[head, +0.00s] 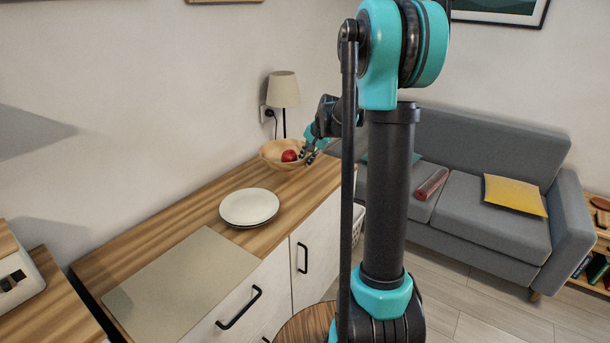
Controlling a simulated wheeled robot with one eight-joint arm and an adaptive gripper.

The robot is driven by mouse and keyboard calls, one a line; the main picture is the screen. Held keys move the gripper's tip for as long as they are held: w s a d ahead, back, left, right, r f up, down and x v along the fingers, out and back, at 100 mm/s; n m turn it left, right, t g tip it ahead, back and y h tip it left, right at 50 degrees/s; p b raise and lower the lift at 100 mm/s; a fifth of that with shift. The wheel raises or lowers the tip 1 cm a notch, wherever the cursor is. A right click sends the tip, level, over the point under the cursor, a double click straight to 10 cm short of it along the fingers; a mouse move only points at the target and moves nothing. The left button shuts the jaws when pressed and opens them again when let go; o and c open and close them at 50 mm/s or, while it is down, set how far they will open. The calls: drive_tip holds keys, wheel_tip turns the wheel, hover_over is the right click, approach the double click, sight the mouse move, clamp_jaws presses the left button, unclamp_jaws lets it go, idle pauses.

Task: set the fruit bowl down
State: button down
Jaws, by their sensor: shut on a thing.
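The fruit bowl (272,156) is a light tan round bowl at the far end of the wooden counter, with a red fruit (289,156) inside. My gripper (310,156) is at the bowl's right side and shut on its rim. The bowl looks level. It is close to the counter top, but I cannot tell whether its base touches the wood. My arm's upright link stands in front of part of the view, to the right of the bowl.
A stack of white plates (249,206) stands on the wooden counter (205,213), nearer than the bowl. A grey-beige mat (182,287) lies at the front. A lamp (284,92) stands behind the bowl. A grey sofa (480,200) is at the right.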

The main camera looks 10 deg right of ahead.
drive_tip(key=shift+f, duration=3.15)
drive_tip(key=c, duration=1.5)
unclamp_jaws()
drive_tip(key=v, duration=1.2)
drive_tip(key=s+f+n+h, duration=0.1)
drive_tip(key=s+f, duration=0.3)
drive_tip(key=s, duration=0.6)
drive_tip(key=s+a+f+n+h, duration=0.1)
drive_tip(key=s+f+n, duration=0.3)
drive_tip(key=s, duration=0.6)
drive_tip(key=s+f+n, duration=0.3)
drive_tip(key=s+f, duration=0.2)
drive_tip(key=s, duration=0.6)
drive_tip(key=shift+a+f+h, duration=0.3)
drive_tip(key=shift+h, duration=0.1)
